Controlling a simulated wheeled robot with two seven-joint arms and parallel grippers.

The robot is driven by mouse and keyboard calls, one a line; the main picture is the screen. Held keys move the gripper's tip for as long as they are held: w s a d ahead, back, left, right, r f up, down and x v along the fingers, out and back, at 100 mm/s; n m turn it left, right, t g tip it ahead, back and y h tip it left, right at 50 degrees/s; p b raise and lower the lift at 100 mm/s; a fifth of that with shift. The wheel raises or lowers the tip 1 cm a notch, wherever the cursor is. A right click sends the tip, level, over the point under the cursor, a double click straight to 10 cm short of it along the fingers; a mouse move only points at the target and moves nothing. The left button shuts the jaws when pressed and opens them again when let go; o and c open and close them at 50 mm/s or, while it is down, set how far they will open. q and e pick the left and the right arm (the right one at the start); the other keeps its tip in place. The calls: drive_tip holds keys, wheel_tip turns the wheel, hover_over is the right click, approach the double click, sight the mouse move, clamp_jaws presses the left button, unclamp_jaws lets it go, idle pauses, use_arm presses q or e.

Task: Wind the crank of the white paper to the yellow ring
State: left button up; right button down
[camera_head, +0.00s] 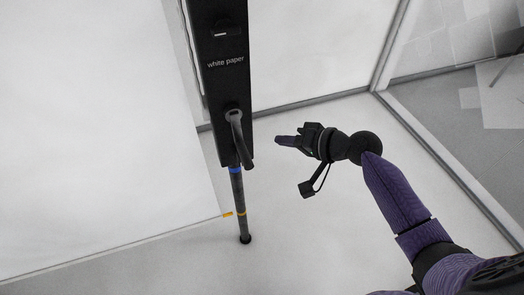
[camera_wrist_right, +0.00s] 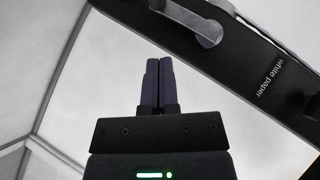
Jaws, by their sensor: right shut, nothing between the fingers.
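A tall black post labelled "white paper" (camera_head: 222,85) stands left of centre in the head view. Its dark crank (camera_head: 241,138) hangs down from a pivot low on the post; in the right wrist view a grey crank (camera_wrist_right: 190,20) shows at the top. A thin pole (camera_head: 239,195) below the post carries a blue band (camera_head: 235,170) and a yellow ring (camera_head: 241,213). My right gripper (camera_head: 280,140) is shut and empty, to the right of the crank and apart from it. Its fingers also show in the right wrist view (camera_wrist_right: 158,82). My left gripper is not in view.
A white sheet (camera_head: 95,120) fills the left side, with a small yellow tab (camera_head: 227,214) at its lower right corner beside the pole. Pale panels and a grey frame (camera_head: 376,80) stand behind. The floor right of the pole is clear.

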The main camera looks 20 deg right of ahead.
sight(241, 140)
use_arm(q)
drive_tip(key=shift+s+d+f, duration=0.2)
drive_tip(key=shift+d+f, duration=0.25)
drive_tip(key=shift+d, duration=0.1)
use_arm(e)
drive_tip(key=w+a+f, duration=0.2)
drive_tip(key=a+f, duration=0.2)
drive_tip(key=a, duration=0.1)
drive_tip(key=shift+w+a, duration=0.3)
use_arm(q)
drive_tip(key=shift+b, duration=0.3)
